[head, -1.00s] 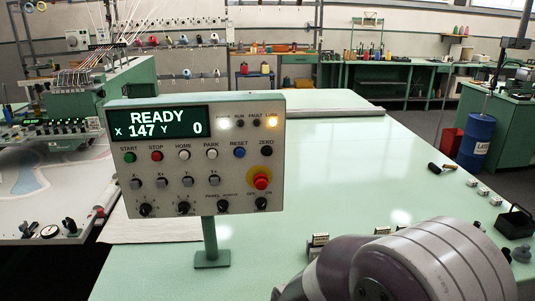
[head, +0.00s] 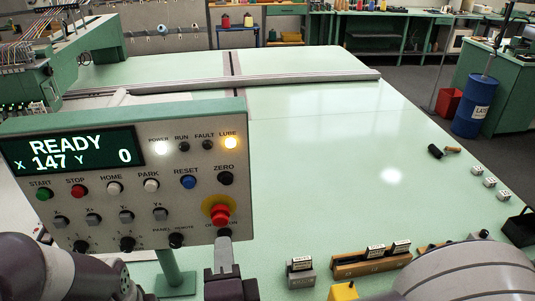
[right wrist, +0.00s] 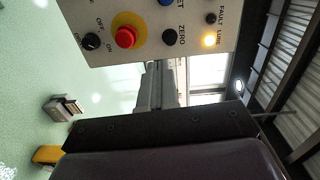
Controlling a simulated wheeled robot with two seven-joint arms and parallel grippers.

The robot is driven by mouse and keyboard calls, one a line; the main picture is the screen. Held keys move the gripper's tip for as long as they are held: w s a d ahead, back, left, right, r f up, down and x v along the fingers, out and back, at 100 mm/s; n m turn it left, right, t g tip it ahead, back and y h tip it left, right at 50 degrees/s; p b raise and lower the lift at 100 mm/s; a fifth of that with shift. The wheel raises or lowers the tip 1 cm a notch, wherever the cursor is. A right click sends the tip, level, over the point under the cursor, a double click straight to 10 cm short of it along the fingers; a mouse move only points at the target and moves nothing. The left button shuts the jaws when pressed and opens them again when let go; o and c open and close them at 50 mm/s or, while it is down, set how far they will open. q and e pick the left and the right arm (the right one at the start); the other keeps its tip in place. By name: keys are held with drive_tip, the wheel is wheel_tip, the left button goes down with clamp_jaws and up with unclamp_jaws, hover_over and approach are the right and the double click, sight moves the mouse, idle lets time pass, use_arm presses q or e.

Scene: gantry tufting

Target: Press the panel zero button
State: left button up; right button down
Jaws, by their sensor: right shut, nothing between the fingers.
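The control panel (head: 215,130) stands on a green post at the left in the head view; its display reads READY, X 147, Y 0. The black ZERO button (head: 225,179) is at its right side, under the lit LUBE lamp and above the red emergency button (head: 220,214). The ZERO button also shows in the right wrist view (right wrist: 170,37). My right gripper (head: 224,243) is shut and empty, its fingers pointing up near the panel's lower right corner, below the ZERO button. In the right wrist view its fingertips (right wrist: 155,68) appear apart from the button.
The blue RESET button (head: 188,182) sits left of ZERO. The red emergency button on its yellow collar lies between ZERO and my fingers in the picture. Small blocks and a wooden holder (head: 370,264) stand on the green table (head: 320,150), whose middle is clear.

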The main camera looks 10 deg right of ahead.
drive_tip(key=d+r+m, duration=0.1)
drive_tip(key=p, duration=0.5)
approach(227, 182)
drive_tip(key=shift+t+h, duration=0.3)
drive_tip(key=w, duration=0.5)
drive_tip(key=shift+w+a, duration=0.1)
drive_tip(key=shift+w, duration=0.3)
drive_tip(key=shift+w+f, duration=0.1)
drive_tip(key=shift+w, duration=0.4)
use_arm(q)
drive_tip(key=r, duration=0.5)
drive_tip(key=shift+w+d, duration=0.1)
drive_tip(key=shift+w, duration=0.1)
